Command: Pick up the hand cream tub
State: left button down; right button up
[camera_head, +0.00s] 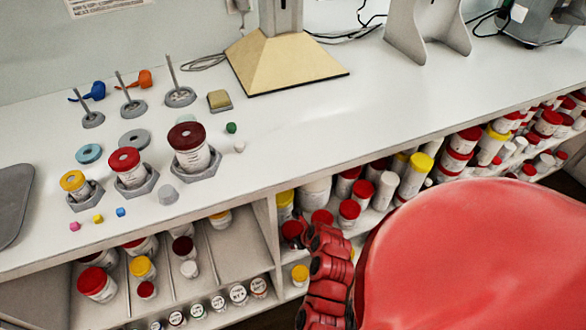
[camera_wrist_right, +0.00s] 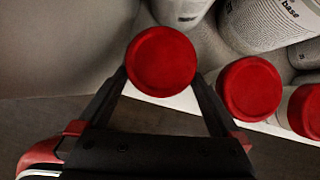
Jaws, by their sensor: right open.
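In the right wrist view, a red-lidded tub (camera_wrist_right: 162,61) sits between the two black fingers of my right gripper (camera_wrist_right: 160,80). The fingers are open, one on each side of the lid, and I cannot tell whether they touch it. Its label is hidden, so I cannot read whether it is the hand cream tub. In the head view, my red right arm reaches the shelf under the counter, beside red-lidded tubs (camera_head: 349,209); its fingertips are not clear there. My left gripper is not in view.
More red-lidded tubs (camera_wrist_right: 249,88) stand close to the right in the wrist view, with white tubs (camera_wrist_right: 268,22) behind. Above is the white counter (camera_head: 330,120), with lidded jars (camera_head: 192,148) in hexagonal holders at left. A shelf divider (camera_head: 266,222) stands left of the arm.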

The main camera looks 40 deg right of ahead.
jog(key=shift+x, duration=2.4)
jog(key=shift+s, duration=0.1)
jog(key=c, duration=1.4)
